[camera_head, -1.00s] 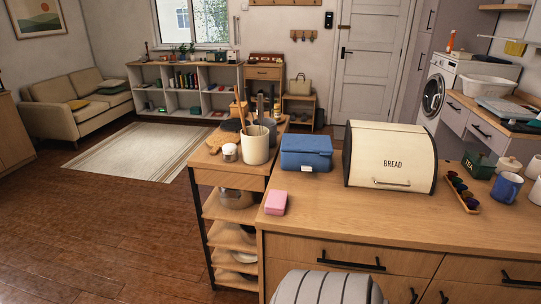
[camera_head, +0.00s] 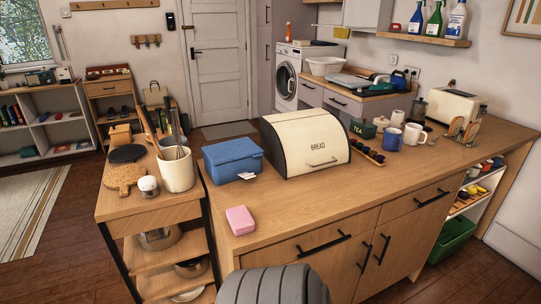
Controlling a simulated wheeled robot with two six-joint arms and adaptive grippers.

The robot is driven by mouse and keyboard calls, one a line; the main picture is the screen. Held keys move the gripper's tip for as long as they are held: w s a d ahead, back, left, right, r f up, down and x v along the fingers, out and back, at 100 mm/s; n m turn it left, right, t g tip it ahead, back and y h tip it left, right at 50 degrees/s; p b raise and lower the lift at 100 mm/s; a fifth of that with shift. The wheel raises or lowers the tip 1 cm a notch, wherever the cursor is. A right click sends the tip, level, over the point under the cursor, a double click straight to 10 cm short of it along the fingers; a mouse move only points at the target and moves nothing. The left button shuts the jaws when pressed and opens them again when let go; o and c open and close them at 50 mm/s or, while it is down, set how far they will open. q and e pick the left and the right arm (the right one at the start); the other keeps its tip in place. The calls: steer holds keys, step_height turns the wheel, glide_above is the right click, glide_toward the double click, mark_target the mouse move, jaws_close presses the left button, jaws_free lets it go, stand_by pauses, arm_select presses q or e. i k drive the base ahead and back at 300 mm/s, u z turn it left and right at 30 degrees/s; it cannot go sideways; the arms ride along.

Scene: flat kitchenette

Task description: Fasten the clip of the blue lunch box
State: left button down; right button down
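The blue lunch box (camera_head: 232,160) stands on the wooden counter, left of the bread bin. Its lid looks down. A small white piece (camera_head: 247,176) shows at the foot of its front side; I cannot tell whether it is the clip or a tag. Neither of my grippers is in view.
The cream bread bin (camera_head: 307,143) stands close to the box's right. A pink block (camera_head: 240,220) lies near the counter's front left edge. A white utensil crock (camera_head: 177,169) stands on the shelf unit to the left. The counter (camera_head: 330,205) is clear in front of the bread bin.

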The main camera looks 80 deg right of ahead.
mark_target(246, 176)
steer(key=z, duration=1)
steer(key=i, duration=0.85)
steer(key=z, duration=0.95)
